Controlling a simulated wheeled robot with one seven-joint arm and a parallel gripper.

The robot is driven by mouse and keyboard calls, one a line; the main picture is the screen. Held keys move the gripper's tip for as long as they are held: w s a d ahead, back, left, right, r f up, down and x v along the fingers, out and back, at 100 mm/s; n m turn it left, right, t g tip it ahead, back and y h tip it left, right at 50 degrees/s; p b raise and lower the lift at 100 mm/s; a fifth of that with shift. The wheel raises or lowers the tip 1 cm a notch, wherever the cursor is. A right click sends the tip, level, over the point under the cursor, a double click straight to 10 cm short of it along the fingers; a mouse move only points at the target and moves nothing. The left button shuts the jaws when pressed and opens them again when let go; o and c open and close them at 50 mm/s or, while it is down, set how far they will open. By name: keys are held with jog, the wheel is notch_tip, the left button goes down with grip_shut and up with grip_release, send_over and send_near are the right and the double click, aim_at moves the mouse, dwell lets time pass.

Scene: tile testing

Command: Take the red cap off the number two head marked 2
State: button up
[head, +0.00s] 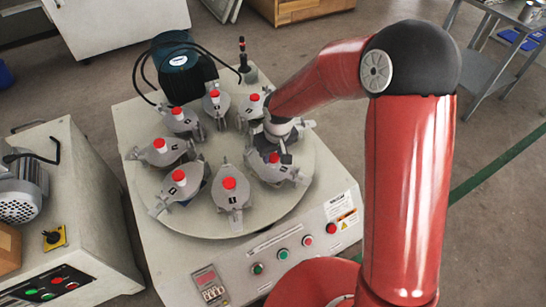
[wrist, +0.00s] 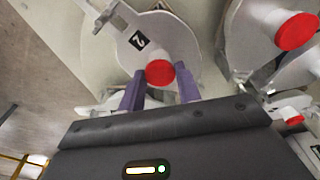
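The head marked 2 (wrist: 125,35) is a grey metal piece with a black "2" label, at the upper middle of the wrist view. Its red cap (wrist: 159,72) is on it, facing me. In the head view my gripper (head: 285,152) is low over the right side of the round table, beside a head with a red cap (head: 273,157). The numbers are too small to read there.
Several other red-capped heads stand around the round turntable (head: 205,222), close to my gripper. A control panel with buttons (head: 282,254) is in front. A second machine (head: 75,215) stands left.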

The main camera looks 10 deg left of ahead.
jog(key=c, duration=0.4)
jog(key=shift+r, duration=0.1)
